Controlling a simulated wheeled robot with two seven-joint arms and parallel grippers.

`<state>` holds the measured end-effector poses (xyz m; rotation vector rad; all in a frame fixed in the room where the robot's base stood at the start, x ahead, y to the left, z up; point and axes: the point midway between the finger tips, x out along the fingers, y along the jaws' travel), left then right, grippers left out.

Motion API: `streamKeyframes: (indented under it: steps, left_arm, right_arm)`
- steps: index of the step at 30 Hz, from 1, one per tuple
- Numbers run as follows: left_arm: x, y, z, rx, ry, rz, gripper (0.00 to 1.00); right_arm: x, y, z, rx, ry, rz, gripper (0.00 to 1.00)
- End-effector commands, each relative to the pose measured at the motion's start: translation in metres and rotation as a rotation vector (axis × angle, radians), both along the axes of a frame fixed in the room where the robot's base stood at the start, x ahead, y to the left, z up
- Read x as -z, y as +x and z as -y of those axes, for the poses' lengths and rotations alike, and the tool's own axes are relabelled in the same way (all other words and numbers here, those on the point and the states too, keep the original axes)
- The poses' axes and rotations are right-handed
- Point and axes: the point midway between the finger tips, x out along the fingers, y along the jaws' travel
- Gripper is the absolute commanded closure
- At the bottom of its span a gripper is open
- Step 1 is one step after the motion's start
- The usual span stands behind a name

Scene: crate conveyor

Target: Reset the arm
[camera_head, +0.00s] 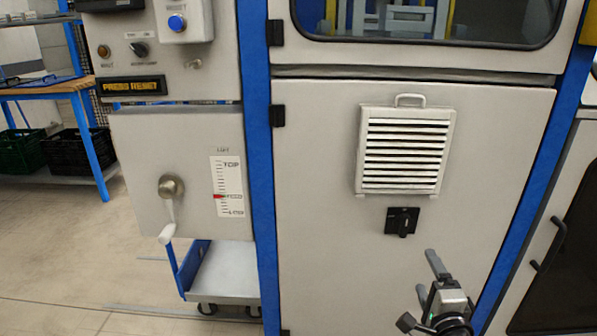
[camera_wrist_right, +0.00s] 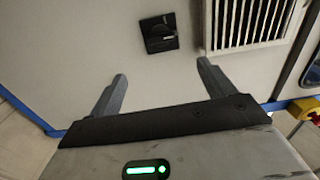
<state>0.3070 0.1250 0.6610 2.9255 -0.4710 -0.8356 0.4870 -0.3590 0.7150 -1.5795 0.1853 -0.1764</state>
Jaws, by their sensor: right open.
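My right gripper (camera_head: 428,275) is at the lower right of the head view, in front of the grey machine cabinet door (camera_head: 330,230). In the right wrist view its two fingers (camera_wrist_right: 162,72) stand wide apart with nothing between them. The black rotary switch (camera_head: 402,222) is on the door above the gripper. It also shows in the right wrist view (camera_wrist_right: 159,33), beyond the fingertips and apart from them. My left gripper is not in view.
A white louvred vent (camera_head: 404,150) with a handle is above the switch. Floor (camera_head: 60,260) is clear at left.

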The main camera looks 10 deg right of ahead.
Motion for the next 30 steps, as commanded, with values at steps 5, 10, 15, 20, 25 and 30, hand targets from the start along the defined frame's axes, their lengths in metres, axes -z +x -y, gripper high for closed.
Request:
streamKeyframes:
  steps: [5,10,15,20,25,30]
  left_arm:
    - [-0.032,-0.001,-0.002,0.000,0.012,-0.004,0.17]
    - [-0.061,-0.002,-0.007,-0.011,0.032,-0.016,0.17]
    - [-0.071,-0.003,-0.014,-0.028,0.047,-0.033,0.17]
    - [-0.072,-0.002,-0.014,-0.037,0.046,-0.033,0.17]
    - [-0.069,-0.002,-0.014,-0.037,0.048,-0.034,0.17]
    - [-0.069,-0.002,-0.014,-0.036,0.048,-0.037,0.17]
  right_arm:
    - [-0.012,-0.025,-0.060,-0.190,-0.342,-0.163,0.18]
    - [-0.013,-0.091,-0.149,-0.517,-0.887,-0.352,0.18]
    - [-0.016,-0.156,-0.203,-0.764,-1.279,-0.423,0.18]
    - [-0.017,-0.183,-0.220,-0.855,-1.434,-0.432,0.18]
    - [-0.015,-0.184,-0.221,-0.860,-1.449,-0.433,0.18]
    - [-0.015,-0.184,-0.221,-0.859,-1.447,-0.434,0.18]
